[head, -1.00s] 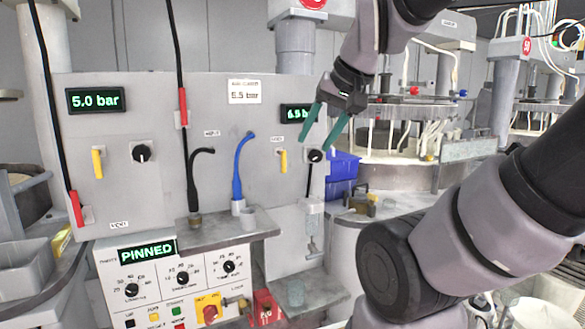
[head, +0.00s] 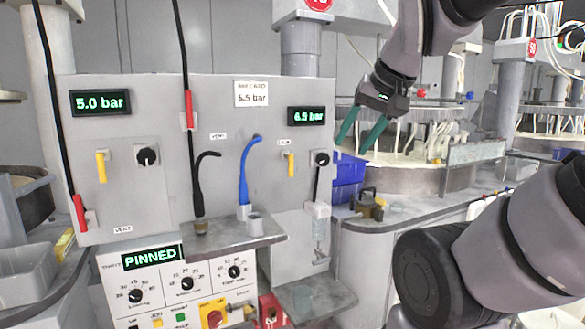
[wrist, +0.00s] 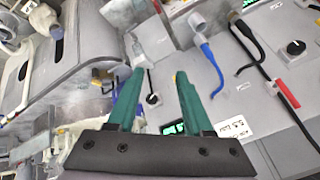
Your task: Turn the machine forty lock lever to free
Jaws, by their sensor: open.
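A grey machine panel (head: 105,205) fills the left and middle of the head view. Below it is a white control box (head: 118,277) with a green "PINNED" display (head: 150,256). A small tan lever (head: 241,309) shows at the lower right of this box, beside a red knob on a yellow plate (head: 214,317). It is small and partly hard to make out. My gripper (head: 355,146) is open and empty, with green fingers, up and right of the box, in front of the blue bins. In the wrist view, my gripper (wrist: 160,73) points toward the panel; the tan lever cannot be made out there.
Yellow levers (head: 101,168), black knobs (head: 147,156) and a blue hose (head: 246,170) stand out from the panel. A grey shelf (head: 215,241) juts out above the box's right side. Blue bins (head: 347,178) and a round platen machine (head: 415,178) are to the right.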

